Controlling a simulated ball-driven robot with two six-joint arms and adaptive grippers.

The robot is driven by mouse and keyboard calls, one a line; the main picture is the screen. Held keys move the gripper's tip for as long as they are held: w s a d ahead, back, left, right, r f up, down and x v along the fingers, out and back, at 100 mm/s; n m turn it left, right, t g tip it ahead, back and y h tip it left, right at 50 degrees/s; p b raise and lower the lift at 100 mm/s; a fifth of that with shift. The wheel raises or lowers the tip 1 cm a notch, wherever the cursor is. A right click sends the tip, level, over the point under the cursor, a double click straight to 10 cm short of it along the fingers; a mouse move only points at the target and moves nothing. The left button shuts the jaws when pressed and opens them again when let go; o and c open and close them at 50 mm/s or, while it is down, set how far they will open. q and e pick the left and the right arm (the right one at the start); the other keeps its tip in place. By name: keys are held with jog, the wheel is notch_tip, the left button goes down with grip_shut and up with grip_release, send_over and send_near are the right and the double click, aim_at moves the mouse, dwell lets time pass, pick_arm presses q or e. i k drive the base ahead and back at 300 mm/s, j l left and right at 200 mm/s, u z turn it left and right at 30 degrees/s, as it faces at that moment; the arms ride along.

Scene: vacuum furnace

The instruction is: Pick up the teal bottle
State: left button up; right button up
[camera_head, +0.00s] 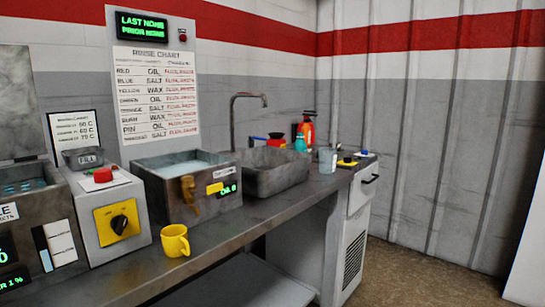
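A small teal bottle (300,143) stands at the back of the counter, to the right of the grey sink basin. An orange-red spray bottle (308,127) stands close behind it. A pale clear bottle (327,160) stands in front and to the right of it. The lower part of the teal bottle is partly hidden by the basin's rim. Neither of my grippers shows in the head view.
The steel counter (222,248) runs from the lower left to the back right. A yellow mug (175,241) stands near its front edge. The sink basin (268,174) and a liquid-filled tank (190,190) stand along the wall. Floor (415,275) shows clear at the right.

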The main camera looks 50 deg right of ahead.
aim_at(300, 144)
jog(key=z, duration=1.65)
jog(key=i+l+u, duration=0.1)
jog(key=u, duration=0.25)
jog(key=i+l+u, duration=0.1)
jog(key=u, duration=0.25)
jog(key=i+l+u, duration=0.25)
jog(key=l, duration=0.4)
jog(key=i+l+u, duration=0.1)
jog(key=i+l, duration=0.2)
jog(key=i+l+u, duration=0.15)
jog(key=l, duration=0.2)
jog(key=i+l+u, duration=0.1)
jog(key=l, duration=0.3)
